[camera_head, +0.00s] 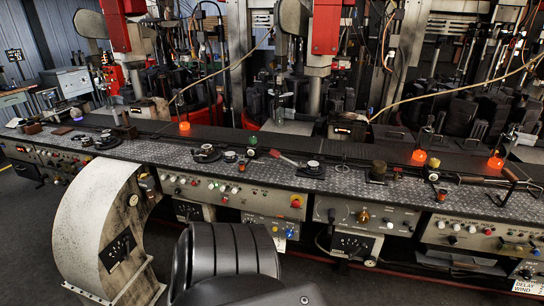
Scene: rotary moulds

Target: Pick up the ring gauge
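Neither of my grippers shows in the head view. The ring gauge cannot be picked out with certainty. Several small round dark pieces with pale tops lie along the patterned metal bench (270,178). One round piece (205,153) is left of the middle, with a smaller disc (230,156) just to its right. Another round piece (312,168) lies right of the middle. A further one (107,141) is at the far left. Nothing is held in view.
Control panels with knobs (232,192) line the bench front. A pale curved housing (95,225) and a black ribbed seat-like shape (225,255) are in front.

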